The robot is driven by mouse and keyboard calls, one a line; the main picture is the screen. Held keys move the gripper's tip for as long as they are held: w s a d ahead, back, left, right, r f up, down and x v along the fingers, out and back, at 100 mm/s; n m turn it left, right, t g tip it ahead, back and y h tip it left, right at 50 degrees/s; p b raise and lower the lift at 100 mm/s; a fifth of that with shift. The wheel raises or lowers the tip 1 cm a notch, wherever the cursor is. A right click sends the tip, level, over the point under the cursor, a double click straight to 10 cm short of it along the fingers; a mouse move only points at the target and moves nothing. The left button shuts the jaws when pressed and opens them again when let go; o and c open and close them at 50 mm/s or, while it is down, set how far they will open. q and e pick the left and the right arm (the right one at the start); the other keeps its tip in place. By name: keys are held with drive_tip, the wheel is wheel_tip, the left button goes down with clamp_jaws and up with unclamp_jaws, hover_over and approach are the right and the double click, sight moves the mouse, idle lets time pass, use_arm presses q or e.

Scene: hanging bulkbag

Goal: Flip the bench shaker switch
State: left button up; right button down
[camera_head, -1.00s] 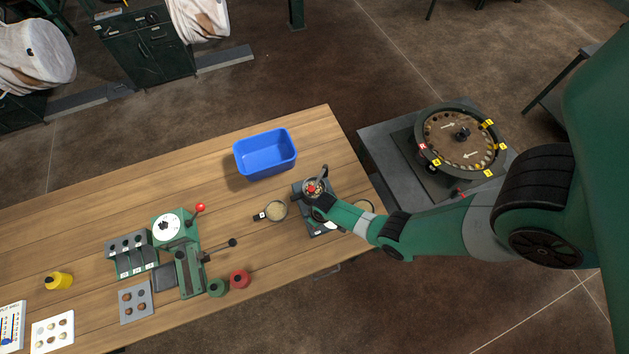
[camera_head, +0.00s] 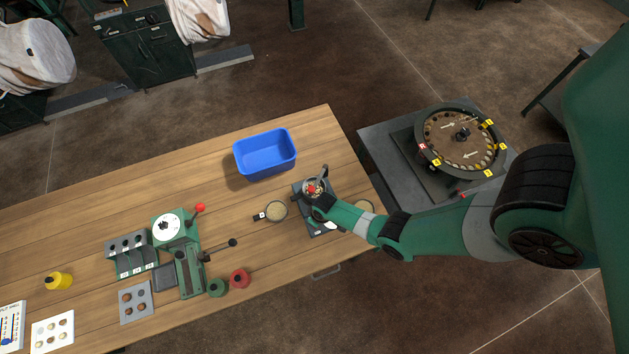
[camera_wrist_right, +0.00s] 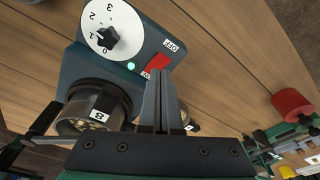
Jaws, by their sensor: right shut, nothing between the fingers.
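The bench shaker (camera_head: 325,222) stands near the right end of the wooden table, partly hidden by my right arm. In the right wrist view its dark control box (camera_wrist_right: 150,25) carries a white numbered dial (camera_wrist_right: 107,30), a lit green lamp (camera_wrist_right: 131,66) and a red switch (camera_wrist_right: 158,62) between an OFF label and another, partly covered label. My right gripper (camera_wrist_right: 161,75) is shut and empty, with its fingertips right at the red switch. I cannot tell whether they touch it. A round container marked 8 (camera_wrist_right: 90,110) sits beside the box. My left gripper is not in view.
A blue bin (camera_head: 265,155) stands behind the shaker, and a round sieve (camera_head: 275,211) lies to its left. A green lever device (camera_head: 188,265) and red and green pots are further left. A round carousel (camera_head: 460,138) stands on a separate grey bench at right.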

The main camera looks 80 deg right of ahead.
drive_tip(key=shift+f+b, duration=1.35)
drive_tip(key=shift+f, duration=0.05)
idle(0.4)
wheel_tip(320, 180, up, 7)
drive_tip(key=p, duration=0.7)
idle(0.5)
